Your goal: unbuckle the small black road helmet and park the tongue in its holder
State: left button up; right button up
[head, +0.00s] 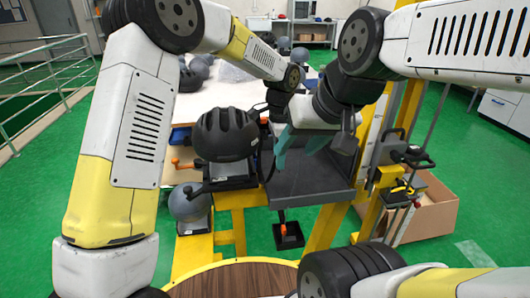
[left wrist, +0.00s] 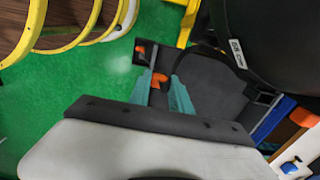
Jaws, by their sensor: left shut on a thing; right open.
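The black helmet (head: 226,135) sits on a dark stand left of the grey work plate; its label and dark shell also show at the upper right of the left wrist view (left wrist: 275,45). My left gripper (left wrist: 165,86) is shut on a small orange-and-black buckle part (left wrist: 159,79), beside the helmet. I cannot tell whether this is only the tongue. In the head view the left gripper is largely hidden behind my right wrist. My right gripper (head: 293,160) is open, with teal fingers pointing down over the plate, right of the helmet.
The grey plate (head: 312,185) has a bare front area. A black holder with an orange top (head: 288,236) hangs below its front edge. A grey helmet (head: 190,203) stands lower left. A cardboard box (head: 435,215) and a yellow post with tools are at right.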

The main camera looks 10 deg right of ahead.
pick_arm(q)
jog(key=shift+w+d+r, duration=0.15)
jog(key=shift+w+d, duration=0.15)
jog(key=shift+d, duration=0.35)
jog(key=w+d+r, duration=0.1)
jog(key=w+r, duration=0.7)
jog(key=w, duration=0.1)
jog(key=shift+w+d+r, duration=0.3)
jog(key=shift+d+r, duration=0.05)
dwell(0.5)
jog(key=w+a+r, duration=0.1)
jog(key=w+a, duration=0.2)
jog(key=a, duration=0.2)
jog(key=shift+w+a, duration=0.2)
jog(key=shift+w, duration=0.2)
dwell(0.6)
jog(key=shift+f, duration=0.35)
dwell(0.4)
jog(key=shift+f, duration=0.55)
jog(key=shift+f, duration=0.9)
dwell(1.9)
